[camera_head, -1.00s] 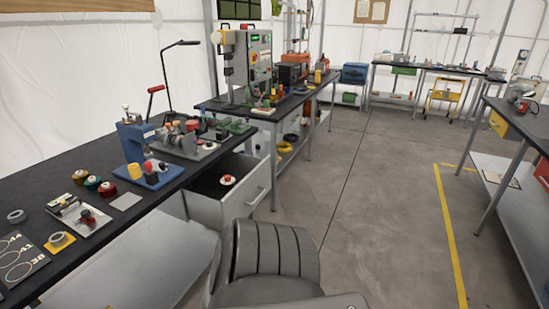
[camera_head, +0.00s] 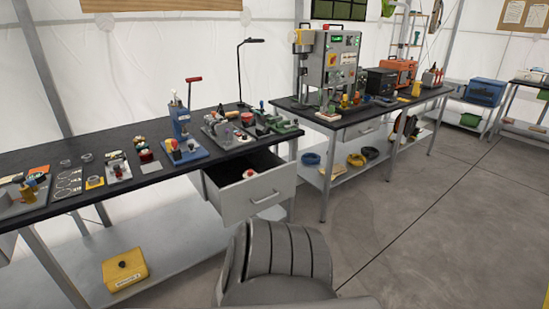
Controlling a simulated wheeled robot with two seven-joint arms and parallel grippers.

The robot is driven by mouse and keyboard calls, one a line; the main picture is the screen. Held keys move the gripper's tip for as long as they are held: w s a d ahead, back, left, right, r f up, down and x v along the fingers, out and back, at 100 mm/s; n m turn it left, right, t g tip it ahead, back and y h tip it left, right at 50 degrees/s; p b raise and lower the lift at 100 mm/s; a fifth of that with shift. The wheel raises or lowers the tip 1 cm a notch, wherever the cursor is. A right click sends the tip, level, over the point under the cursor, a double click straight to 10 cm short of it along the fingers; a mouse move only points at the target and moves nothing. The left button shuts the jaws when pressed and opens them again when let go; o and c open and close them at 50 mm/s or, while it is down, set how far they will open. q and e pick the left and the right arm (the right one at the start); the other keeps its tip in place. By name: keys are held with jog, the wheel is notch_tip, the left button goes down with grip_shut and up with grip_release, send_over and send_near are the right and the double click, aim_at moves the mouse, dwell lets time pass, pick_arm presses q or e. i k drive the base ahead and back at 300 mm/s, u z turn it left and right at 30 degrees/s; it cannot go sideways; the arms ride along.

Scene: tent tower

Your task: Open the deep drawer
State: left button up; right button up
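A light grey drawer (camera_head: 257,197) under the near workbench stands pulled out. Its front has a bar handle (camera_head: 265,200), and its dark inside holds a small red and white item (camera_head: 250,173). A second, shallower drawer front (camera_head: 362,128) under the farther bench looks shut. I cannot tell from the view alone which of them is called the deep drawer. Neither of my grippers is in view.
The near workbench (camera_head: 110,146) carries a blue press (camera_head: 181,127), a desk lamp and small parts. A yellow box (camera_head: 124,270) lies on its lower shelf. The farther bench (camera_head: 335,124) holds a grey machine (camera_head: 335,62). Grey floor (camera_head: 430,235) is open on the right.

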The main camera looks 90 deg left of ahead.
aim_at(236, 198)
jog(key=u, duration=1.05)
jog(key=i, duration=1.05)
jog(key=u, duration=1.15)
